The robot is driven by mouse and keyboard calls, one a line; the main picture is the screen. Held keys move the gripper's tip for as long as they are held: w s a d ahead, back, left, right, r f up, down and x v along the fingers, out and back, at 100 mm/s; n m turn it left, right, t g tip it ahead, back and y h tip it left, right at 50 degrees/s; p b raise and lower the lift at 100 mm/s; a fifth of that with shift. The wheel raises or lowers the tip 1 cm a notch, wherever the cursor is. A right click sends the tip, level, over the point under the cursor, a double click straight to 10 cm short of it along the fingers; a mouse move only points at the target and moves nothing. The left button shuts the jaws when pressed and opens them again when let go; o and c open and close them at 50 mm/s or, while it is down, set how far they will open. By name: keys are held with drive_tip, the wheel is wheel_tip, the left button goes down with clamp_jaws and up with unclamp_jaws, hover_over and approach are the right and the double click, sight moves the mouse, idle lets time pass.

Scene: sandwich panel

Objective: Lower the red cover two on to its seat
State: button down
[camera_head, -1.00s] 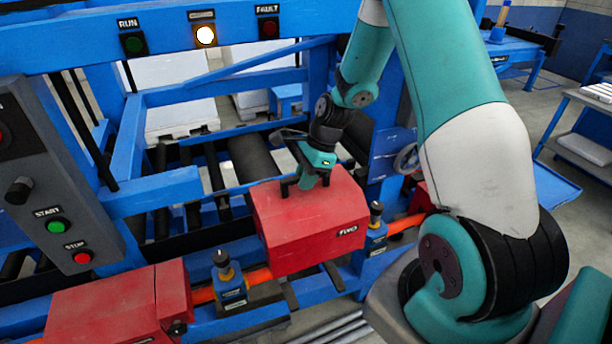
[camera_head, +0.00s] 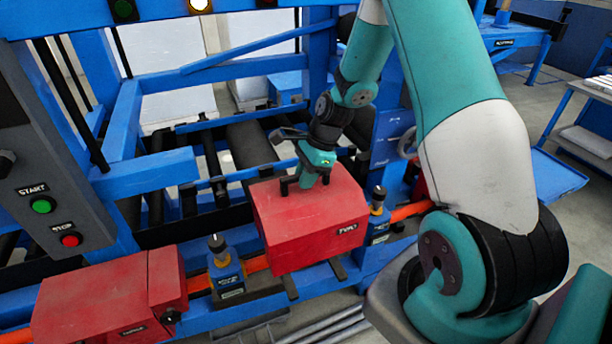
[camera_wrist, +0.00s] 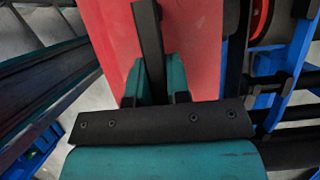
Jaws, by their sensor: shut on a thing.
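The red cover (camera_head: 305,225), a box with a dark label on its front, hangs from my gripper (camera_head: 312,178) in the head view. My gripper is shut on the dark bar handle on top of the cover. In the wrist view, the fingers (camera_wrist: 157,88) close on both sides of this black bar (camera_wrist: 149,40), with the red top (camera_wrist: 200,40) beneath. The cover is over the blue rail, between two blue posts with black knobs. Its seat is hidden beneath it, and I cannot tell whether its underside touches anything.
The left post (camera_head: 224,272) and right post (camera_head: 378,215) flank the cover closely. Another red cover (camera_head: 110,300) sits at lower left. An orange bar (camera_head: 408,211) runs along the rail. Black rollers (camera_head: 250,147) and the blue frame (camera_head: 150,170) lie behind.

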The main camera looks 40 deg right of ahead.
drive_tip(key=shift+f+b, duration=1.3)
drive_tip(key=shift+f, duration=0.25)
wheel_tip(320, 180, down, 9)
drive_tip(key=b, duration=0.5)
drive_tip(key=shift+f, duration=0.5)
idle(0.8)
drive_tip(key=c, duration=1)
unclamp_jaws()
wheel_tip(320, 180, up, 16)
drive_tip(key=b, duration=0.2)
hover_over(329, 182)
drive_tip(key=shift+w+d, duration=0.35)
drive_tip(key=shift+d, duration=0.05)
drive_tip(key=shift+r, duration=0.1)
